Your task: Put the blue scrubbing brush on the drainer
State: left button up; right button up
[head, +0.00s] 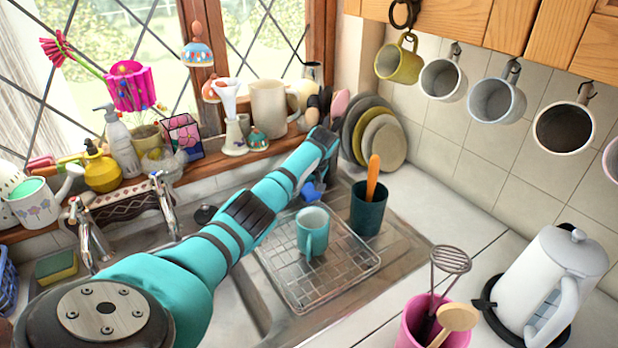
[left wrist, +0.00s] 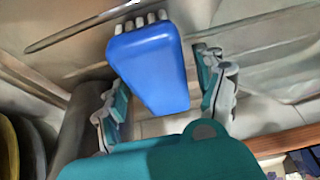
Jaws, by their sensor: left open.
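The blue scrubbing brush (head: 311,191) shows as a small blue patch under my left gripper (head: 319,172), just beyond the far edge of the drainer. In the left wrist view the brush (left wrist: 150,65) has a blue body and pale bristles, and lies between the two spread fingers of the gripper (left wrist: 161,74). Narrow gaps show on both sides, so the gripper is open around it and not closed on it. I cannot tell what the brush rests on. The drainer (head: 347,282) is a wire rack on the metal sink unit. My right gripper is out of view.
A teal mug (head: 312,232) stands on the drainer, with bare rack around it, mostly in front. A dark teal cup (head: 368,207) with an orange-handled utensil stands at its far right. Plates (head: 382,140) lean behind. A pink pot (head: 425,325) and white kettle (head: 553,280) stand front right.

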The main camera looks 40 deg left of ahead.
pick_arm(q)
jog(key=b+v, duration=0.1)
jog(key=v, duration=1)
jog(key=shift+d+r, duration=0.15)
jog(key=shift+r, duration=0.25)
jog(key=shift+f, duration=0.1)
